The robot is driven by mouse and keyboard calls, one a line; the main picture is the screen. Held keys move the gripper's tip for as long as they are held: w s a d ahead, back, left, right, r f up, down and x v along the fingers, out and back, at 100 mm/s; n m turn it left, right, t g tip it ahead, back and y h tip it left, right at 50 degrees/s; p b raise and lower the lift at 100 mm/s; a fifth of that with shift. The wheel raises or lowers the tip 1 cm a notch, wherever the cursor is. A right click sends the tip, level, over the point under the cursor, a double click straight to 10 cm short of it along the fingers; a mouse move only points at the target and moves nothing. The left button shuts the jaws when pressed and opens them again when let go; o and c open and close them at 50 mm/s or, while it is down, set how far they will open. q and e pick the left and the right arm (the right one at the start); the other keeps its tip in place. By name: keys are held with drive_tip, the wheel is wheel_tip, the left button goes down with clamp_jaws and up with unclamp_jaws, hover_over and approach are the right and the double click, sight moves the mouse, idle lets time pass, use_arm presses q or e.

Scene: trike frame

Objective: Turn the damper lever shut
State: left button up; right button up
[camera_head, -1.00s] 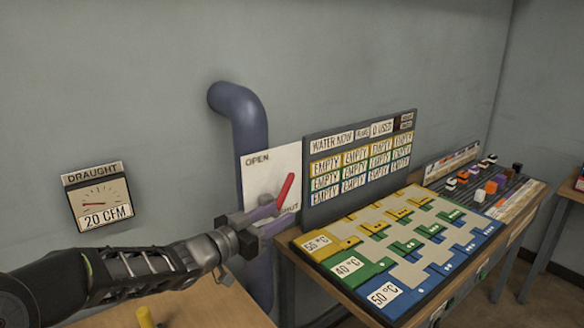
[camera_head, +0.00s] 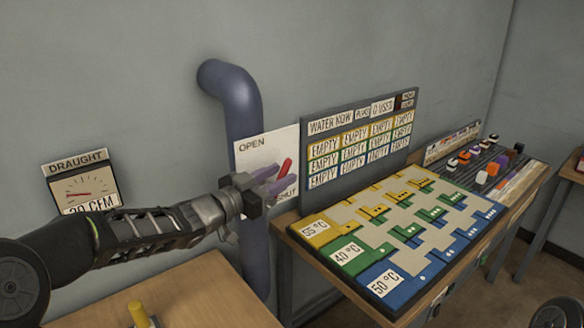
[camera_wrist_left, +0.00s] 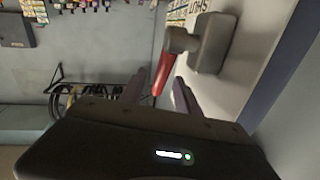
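The damper lever (camera_head: 285,168) has a red handle and sits on a white plate (camera_head: 252,150) marked OPEN at its upper left and SHUT at its lower right. In the head view the handle slants, partly hidden by my gripper. My left gripper (camera_head: 277,178) is at the lever, its purple fingers apart. In the left wrist view the red handle (camera_wrist_left: 163,76) lies between the two open fingers (camera_wrist_left: 160,90), with gaps visible, and joins a grey hub (camera_wrist_left: 208,43). My right gripper is not in view.
A blue-grey pipe (camera_head: 236,95) runs down behind the plate. A draught gauge (camera_head: 80,185) hangs at left, partly covered by my left arm. A coloured board (camera_head: 400,235) and an upright sign panel (camera_head: 360,135) stand close to the right. A yellow peg (camera_head: 138,313) stands on the front table.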

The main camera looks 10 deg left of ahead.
use_arm(q)
drive_tip(key=x, duration=0.5)
drive_tip(key=shift+p, duration=0.3)
drive_tip(key=shift+c, duration=0.2)
clamp_jaws()
idle(0.9)
